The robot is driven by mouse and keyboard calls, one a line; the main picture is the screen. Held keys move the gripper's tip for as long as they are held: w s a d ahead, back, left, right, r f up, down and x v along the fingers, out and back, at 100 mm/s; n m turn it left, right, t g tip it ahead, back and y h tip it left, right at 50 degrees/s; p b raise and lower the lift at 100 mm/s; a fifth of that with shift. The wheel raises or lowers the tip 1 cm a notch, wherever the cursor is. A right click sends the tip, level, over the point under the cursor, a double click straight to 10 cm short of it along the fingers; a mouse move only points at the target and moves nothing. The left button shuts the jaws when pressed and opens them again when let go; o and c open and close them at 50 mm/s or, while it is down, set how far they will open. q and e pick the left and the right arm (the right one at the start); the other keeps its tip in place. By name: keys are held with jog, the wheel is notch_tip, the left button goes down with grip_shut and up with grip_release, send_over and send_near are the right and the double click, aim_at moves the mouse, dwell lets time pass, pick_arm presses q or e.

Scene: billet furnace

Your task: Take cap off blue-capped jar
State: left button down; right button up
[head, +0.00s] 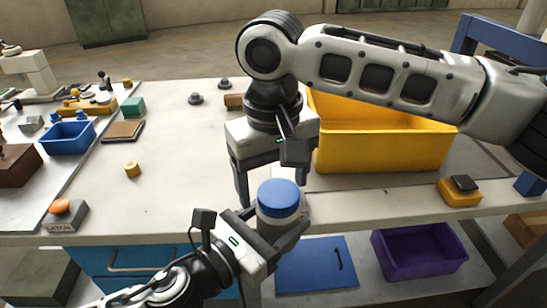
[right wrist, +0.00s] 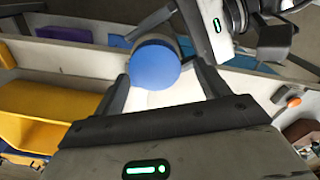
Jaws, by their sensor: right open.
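My left gripper (head: 277,222) is closed around the jar's body, below the cap. My right gripper (head: 271,189) points down from above, open, with one finger on either side of the cap. In the right wrist view the cap (right wrist: 155,65) lies between and beyond the open fingertips; I cannot tell whether they touch it. The left gripper's body (right wrist: 212,25) shows close by at upper right there.
A yellow bin (head: 385,148) stands behind my right arm. A small yellow box (head: 459,195) sits at the table's right. A blue tray (head: 68,138), a blue drawer (head: 130,262) and a purple bin (head: 420,252) are also around. The table's middle left is mostly clear.

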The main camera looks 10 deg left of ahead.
jog(key=shift+f, duration=0.4)
jog(key=c, duration=1)
jog(key=shift+s+a+n, duration=0.15)
jog(key=shift+n, duration=0.15)
jog(key=n, duration=0.3)
jog(key=shift+s, duration=0.2)
jog(key=n, duration=0.5)
jog(key=shift+s, duration=0.1)
jog(key=shift+r, duration=0.1)
